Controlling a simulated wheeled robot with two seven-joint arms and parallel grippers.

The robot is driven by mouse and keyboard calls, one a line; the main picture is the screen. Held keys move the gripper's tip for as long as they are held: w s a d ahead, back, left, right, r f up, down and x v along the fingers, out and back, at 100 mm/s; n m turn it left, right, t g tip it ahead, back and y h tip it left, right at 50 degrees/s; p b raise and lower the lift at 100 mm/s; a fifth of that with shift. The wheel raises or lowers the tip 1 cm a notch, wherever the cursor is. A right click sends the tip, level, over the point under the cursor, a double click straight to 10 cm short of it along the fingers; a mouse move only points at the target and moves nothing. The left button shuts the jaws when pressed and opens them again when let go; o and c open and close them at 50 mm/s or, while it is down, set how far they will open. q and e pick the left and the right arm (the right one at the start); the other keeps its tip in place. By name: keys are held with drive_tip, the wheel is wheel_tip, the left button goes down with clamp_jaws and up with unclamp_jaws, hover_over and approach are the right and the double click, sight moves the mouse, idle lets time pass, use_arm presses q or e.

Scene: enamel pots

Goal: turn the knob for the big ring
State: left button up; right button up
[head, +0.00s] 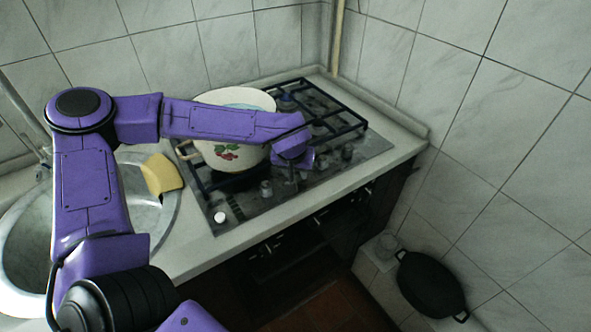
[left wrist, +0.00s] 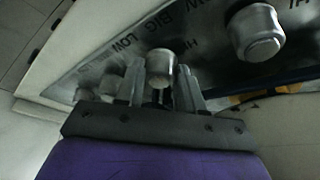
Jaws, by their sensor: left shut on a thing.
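My left gripper (head: 294,180) is over the front strip of the hob (head: 240,213), its arm reaching across in front of the pot. In the left wrist view its two fingers (left wrist: 161,88) are on either side of a silver knob (left wrist: 162,65) and shut on it. Printed letters reading BIG, LOW and HI show on the panel near that knob. The fingers partly hide its lower part. Which way the knob points cannot be told. My right gripper is not in view.
A cream enamel pot (head: 224,153) with a fruit picture stands on the hob's left grate. Another knob (left wrist: 256,34) is beside the held one. A sink (head: 25,250) with a yellow sponge (head: 161,174) lies left. A black pan (head: 431,285) is low on the right.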

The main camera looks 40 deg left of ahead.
use_arm(q)
drive_tip(key=shift+r, duration=0.1)
drive_tip(key=shift+r+n+p, duration=0.15)
drive_tip(key=shift+n+p, duration=0.45)
drive_tip(key=shift+p, duration=0.45)
drive_tip(key=n+y+p, duration=0.1)
drive_tip(key=n+p, duration=0.1)
drive_tip(key=n+g+p, duration=0.1)
drive_tip(key=n+p, duration=0.1)
drive_tip(key=shift+d+y, duration=0.15)
drive_tip(key=shift+y, duration=0.25)
drive_tip(key=n+g+p, duration=0.1)
drive_tip(key=n+p, duration=0.1)
drive_tip(key=n, duration=0.1)
drive_tip(key=shift+w+y, duration=0.15)
drive_tip(key=shift+y, duration=0.15)
drive_tip(key=shift+n+g+p, duration=0.3)
drive_tip(key=shift+n+p, duration=0.35)
drive_tip(key=shift+n, duration=0.25)
drive_tip(key=n+g, duration=0.1)
drive_tip(key=n, duration=0.1)
drive_tip(key=shift+w+n+p, duration=0.1)
drive_tip(key=shift+n+p, duration=0.3)
drive_tip(key=n+g, duration=0.1)
drive_tip(key=n, duration=0.1)
drive_tip(key=n+g, duration=0.1)
drive_tip(key=n, duration=0.1)
drive_tip(key=shift+w+f+n, duration=0.1)
drive_tip(key=shift+f+n, duration=0.1)
drive_tip(key=shift+n, duration=0.2)
